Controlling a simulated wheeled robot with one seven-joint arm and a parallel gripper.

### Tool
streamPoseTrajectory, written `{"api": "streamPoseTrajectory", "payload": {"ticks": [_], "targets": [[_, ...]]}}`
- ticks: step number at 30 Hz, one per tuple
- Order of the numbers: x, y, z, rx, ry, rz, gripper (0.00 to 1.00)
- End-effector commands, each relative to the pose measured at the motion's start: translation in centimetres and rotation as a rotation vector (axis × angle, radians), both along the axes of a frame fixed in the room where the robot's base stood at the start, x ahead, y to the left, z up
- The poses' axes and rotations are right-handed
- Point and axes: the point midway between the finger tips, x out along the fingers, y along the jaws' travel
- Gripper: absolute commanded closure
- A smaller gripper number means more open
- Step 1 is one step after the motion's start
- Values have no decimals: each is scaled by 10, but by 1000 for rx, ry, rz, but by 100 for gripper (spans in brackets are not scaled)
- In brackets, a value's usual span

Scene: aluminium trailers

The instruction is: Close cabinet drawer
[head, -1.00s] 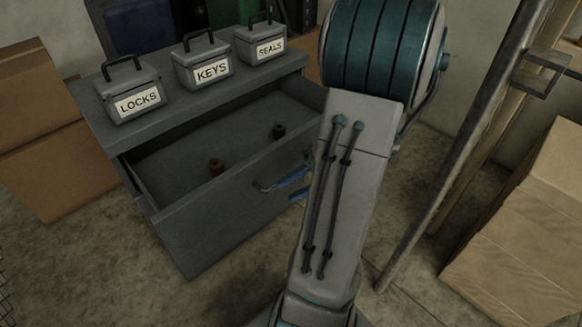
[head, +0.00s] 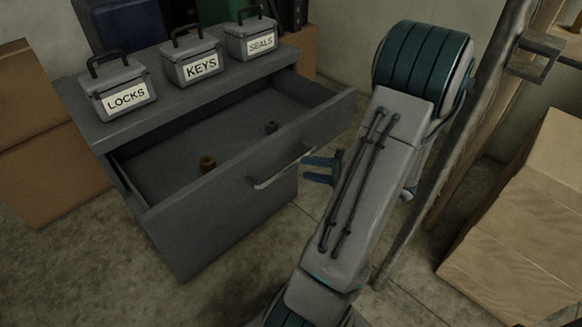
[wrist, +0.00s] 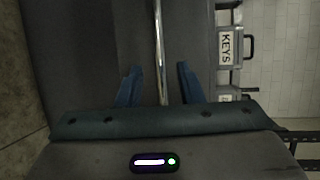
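The grey cabinet (head: 215,225) stands left of my arm with its top drawer (head: 225,165) pulled out. The drawer front carries a bar handle (head: 280,166). In the wrist view, my open gripper (wrist: 160,85) faces the drawer front, and the handle (wrist: 160,50) runs between the two fingers in the picture. Nothing is held.
Boxes labelled LOCKS (head: 121,92), KEYS (head: 194,60) and SEALS (head: 251,38) stand on the cabinet top. Cardboard boxes (head: 45,150) are at the left and a large carton (head: 520,230) at the right. A metal post (head: 425,190) stands close behind my arm.

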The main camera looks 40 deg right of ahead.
Motion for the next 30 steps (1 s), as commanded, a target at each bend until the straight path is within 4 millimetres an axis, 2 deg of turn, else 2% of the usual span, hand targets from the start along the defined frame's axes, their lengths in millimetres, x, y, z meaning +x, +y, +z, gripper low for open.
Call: {"api": "streamPoseTrajectory", "payload": {"ticks": [3,9,21,22,25,26,30], "targets": [[21,12,-6,1,0,4,66],[43,23,-9,1,0,1,66],[51,27,-11,0,1,0,66],[51,27,-10,0,1,0,69],[51,27,-11,0,1,0,97],[51,27,-11,1,1,1,100],[51,27,-11,1,1,1,100]]}}
